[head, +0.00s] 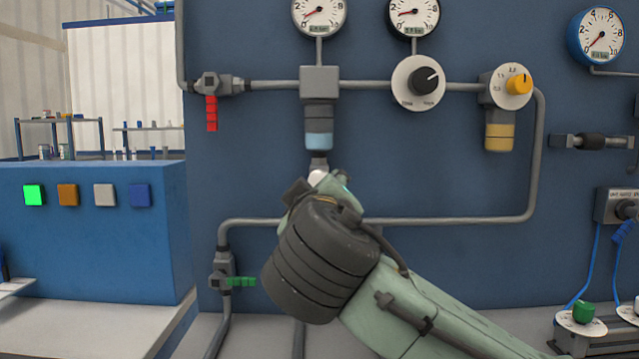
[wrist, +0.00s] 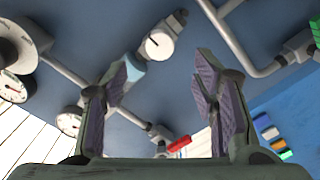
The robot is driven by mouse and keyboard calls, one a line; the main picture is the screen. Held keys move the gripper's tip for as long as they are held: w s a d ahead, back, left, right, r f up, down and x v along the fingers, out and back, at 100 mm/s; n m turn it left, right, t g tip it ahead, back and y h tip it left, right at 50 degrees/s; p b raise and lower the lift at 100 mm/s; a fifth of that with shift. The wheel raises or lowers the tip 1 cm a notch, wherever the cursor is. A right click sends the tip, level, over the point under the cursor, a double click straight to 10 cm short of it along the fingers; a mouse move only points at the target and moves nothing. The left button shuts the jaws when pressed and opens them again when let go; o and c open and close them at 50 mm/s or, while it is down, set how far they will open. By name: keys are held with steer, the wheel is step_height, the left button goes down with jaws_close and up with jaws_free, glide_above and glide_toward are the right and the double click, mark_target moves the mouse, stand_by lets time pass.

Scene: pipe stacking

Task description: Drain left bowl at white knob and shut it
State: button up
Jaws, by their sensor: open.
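The left bowl (head: 319,133) hangs under a grey filter block on the blue panel, with light blue liquid in its lower part. Its white knob (head: 318,178) sits at the bottom, partly covered by my gripper in the head view. In the wrist view the white knob (wrist: 159,45) shows in the gap between the fingers, toward the top, and the bluish bowl (wrist: 133,70) is partly behind the left finger. My gripper (wrist: 162,78) is open, with nothing between its fingers. The knob appears beyond the fingertips; the exact distance cannot be told.
A second bowl (head: 499,137) with yellow liquid hangs at right. A red-handled valve (head: 211,112) is at upper left and a green-handled valve (head: 240,282) at lower left. A grey pipe (head: 440,220) runs across the panel behind my wrist. Gauges (head: 319,14) sit above.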

steer(key=w+p, duration=0.1)
steer(key=w, duration=0.8)
steer(key=shift+w+p, duration=0.3)
steer(key=shift+w, duration=0.1)
steer(key=shift+c, duration=0.4)
steer(key=c, duration=1.1)
